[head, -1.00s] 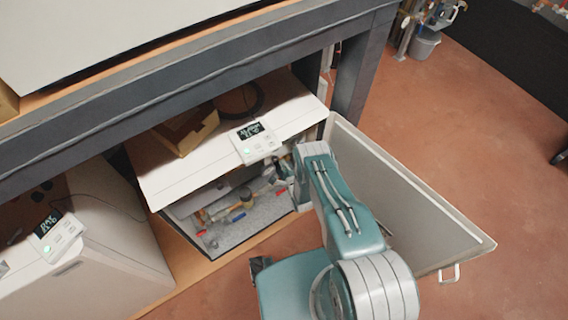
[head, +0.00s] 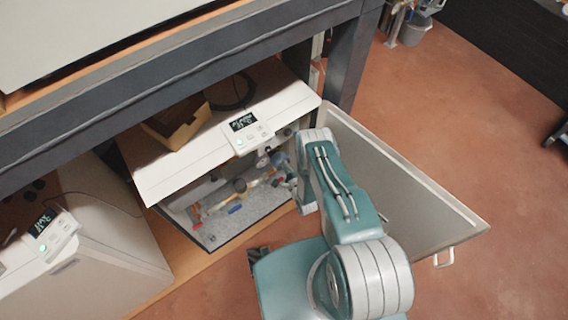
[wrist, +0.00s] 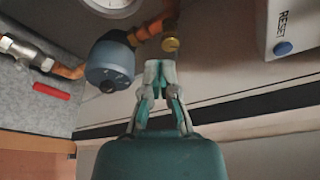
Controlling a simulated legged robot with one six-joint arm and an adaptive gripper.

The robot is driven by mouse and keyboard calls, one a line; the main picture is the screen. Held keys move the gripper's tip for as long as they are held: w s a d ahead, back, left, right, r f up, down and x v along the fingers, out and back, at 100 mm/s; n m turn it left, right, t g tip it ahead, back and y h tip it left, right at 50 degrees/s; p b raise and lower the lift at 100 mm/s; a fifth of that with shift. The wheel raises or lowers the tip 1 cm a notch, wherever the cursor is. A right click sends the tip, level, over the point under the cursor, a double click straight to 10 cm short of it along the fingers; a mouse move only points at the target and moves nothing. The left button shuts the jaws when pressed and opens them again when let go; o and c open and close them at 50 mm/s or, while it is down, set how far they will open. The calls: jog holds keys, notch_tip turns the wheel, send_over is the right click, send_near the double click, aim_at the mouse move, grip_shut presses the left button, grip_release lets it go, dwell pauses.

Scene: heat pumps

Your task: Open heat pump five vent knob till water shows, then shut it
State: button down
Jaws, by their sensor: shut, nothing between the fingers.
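The open heat pump (head: 165,172) stands under the bench, with a white top and pipes and valves inside. Whether it is number five cannot be read. In the wrist view, my gripper (wrist: 160,66) is shut and empty, fingertips pointing up the picture. A small yellow knob (wrist: 170,44) on a copper pipe (wrist: 155,28) lies just beyond the fingertips; whether they touch cannot be told. A blue-grey cylindrical part (wrist: 110,62) is just left of the fingertips. No water shows. In the head view, my arm reaches into the cabinet's right side and hides the fingertips.
The cabinet door (head: 400,180) stands open to the right of my arm. A control panel (head: 248,132) sits on the front edge. In the wrist view, a box marked RESET (wrist: 290,28) is upper right, a red handle (wrist: 50,91) left, and a gauge (wrist: 108,4) at the top.

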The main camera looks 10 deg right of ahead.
jog(key=w+a+r, duration=0.1)
jog(key=w, duration=0.5)
jog(key=shift+r, duration=0.4)
jog(key=shift+w+d+f, duration=0.1)
jog(key=shift+f, duration=0.15)
dwell(0.8)
jog(key=shift+a+f, duration=0.35)
jog(key=shift+f, duration=0.4)
dwell(0.5)
jog(key=shift+s+a, duration=0.15)
jog(key=shift+s, duration=0.05)
jog(key=shift+s+a+r, duration=0.1)
jog(key=shift+a, duration=0.1)
jog(key=d+v, duration=0.1)
jog(key=v, duration=0.4)
jog(key=shift+s+d+f, duration=0.2)
jog(key=shift+s+f, duration=0.1)
jog(key=shift+s, duration=0.05)
jog(key=shift+r, duration=0.1)
